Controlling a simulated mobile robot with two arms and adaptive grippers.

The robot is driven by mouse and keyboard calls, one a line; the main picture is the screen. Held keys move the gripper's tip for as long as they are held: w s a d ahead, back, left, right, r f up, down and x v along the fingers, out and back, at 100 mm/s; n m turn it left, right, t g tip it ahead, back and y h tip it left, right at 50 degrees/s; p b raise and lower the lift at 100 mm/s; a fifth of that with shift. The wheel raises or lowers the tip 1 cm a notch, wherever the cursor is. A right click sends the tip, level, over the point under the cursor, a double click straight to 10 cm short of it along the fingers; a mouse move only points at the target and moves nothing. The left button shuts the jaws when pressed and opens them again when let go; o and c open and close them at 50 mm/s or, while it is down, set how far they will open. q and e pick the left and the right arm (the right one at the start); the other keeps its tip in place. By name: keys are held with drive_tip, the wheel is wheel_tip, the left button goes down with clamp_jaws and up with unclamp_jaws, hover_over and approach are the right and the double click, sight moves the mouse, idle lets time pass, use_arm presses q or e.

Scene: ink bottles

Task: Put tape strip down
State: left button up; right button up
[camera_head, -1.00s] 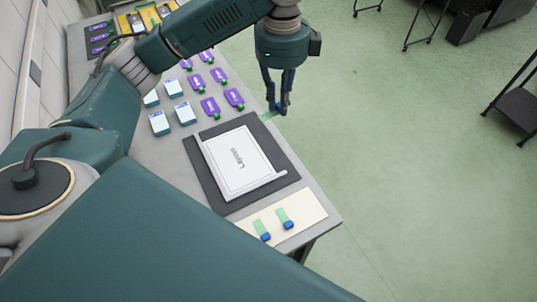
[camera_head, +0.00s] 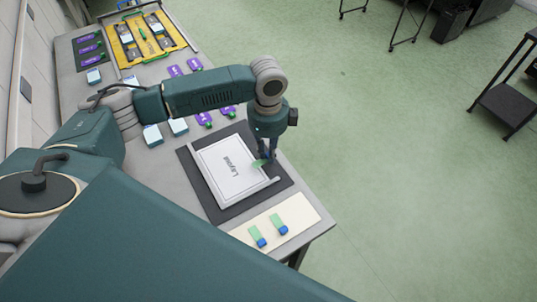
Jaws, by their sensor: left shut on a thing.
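My left gripper (camera_head: 266,153) is shut on a green tape strip (camera_head: 259,163). It is over the right part of the white sheet marked "Layout" (camera_head: 218,178), near its right edge. The strip's free end points left over the sheet; I cannot tell whether it touches the sheet. The sheet lies on a dark mat (camera_head: 284,178). Two other green strips with blue ends, one (camera_head: 257,237) left and one (camera_head: 279,224) right, lie on a cream board (camera_head: 305,208) at the table's near end. My right gripper is not in view.
Purple ink bottles (camera_head: 228,111) and white-blue boxes (camera_head: 178,126) stand behind the mat, partly hidden by my left arm. A yellow tray (camera_head: 170,47) holding items is at the far end. Open green floor (camera_head: 400,180) lies to the right.

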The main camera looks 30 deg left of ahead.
use_arm(q)
drive_tip(key=shift+f, duration=1.25)
drive_tip(key=o, duration=0.7)
drive_tip(key=shift+r, duration=0.15)
wheel_tip(320, 180, up, 10)
drive_tip(key=shift+r+b, duration=0.25)
drive_tip(key=shift+b, duration=0.75)
drive_tip(key=shift+r, duration=0.65)
